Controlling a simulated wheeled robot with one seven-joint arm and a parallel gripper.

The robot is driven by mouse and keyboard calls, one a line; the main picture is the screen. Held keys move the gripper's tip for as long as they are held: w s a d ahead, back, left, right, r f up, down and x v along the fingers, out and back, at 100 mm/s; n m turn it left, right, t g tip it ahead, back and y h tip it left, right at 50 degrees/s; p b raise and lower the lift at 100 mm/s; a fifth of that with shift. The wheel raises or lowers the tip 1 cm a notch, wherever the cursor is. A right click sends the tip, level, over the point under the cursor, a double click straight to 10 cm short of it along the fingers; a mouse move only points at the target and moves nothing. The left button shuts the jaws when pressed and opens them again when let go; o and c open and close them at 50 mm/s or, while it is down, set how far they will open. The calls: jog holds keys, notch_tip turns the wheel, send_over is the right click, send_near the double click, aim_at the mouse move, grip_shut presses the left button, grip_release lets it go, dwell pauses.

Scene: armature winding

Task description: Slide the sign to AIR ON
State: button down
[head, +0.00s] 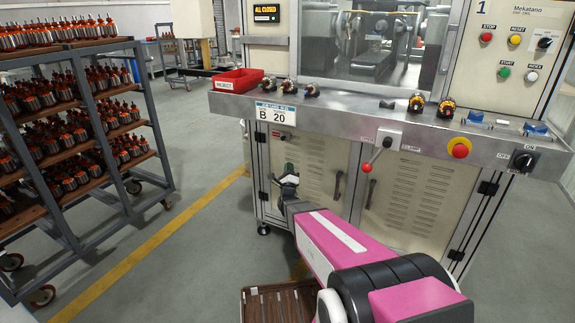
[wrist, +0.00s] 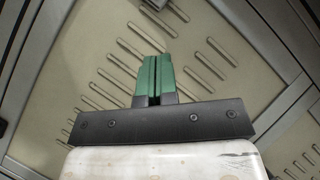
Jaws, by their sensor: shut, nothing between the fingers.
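A small black sign (head: 266,12) with yellow letters is on the pale machine front at the top of the head view, left of the window. Its words look like "ALL CLOSED"; no AIR ON wording is readable. My gripper (head: 288,169) is low in front of the left cabinet door, well below the sign and under the grey ledge. In the wrist view its green fingers (wrist: 158,72) are pressed together with nothing between them, against a background of the slotted cream door (wrist: 215,75). The sign is not in the wrist view.
The grey ledge (head: 340,116) juts out above my gripper, bearing a red bin (head: 238,80) and several wound armatures. A lever with a red knob (head: 367,168) hangs from its front. A rack of armatures (head: 75,120) stands left, with open floor between. A wooden tray (head: 280,303) is below.

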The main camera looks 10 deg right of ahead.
send_near(285, 138)
jog(key=w+d, duration=0.3)
jog(key=shift+w+a+r, duration=0.55)
jog(key=shift+r, duration=0.2)
jog(key=shift+w+a+r, duration=0.35)
jog(key=shift+w+r, duration=0.05)
jog(key=shift+r, duration=0.15)
jog(key=w+a, duration=0.1)
jog(key=a, duration=0.1)
jog(key=w+a, duration=0.2)
jog(key=shift+w+a, duration=0.15)
jog(key=shift+a, duration=0.15)
jog(key=shift+f, duration=0.1)
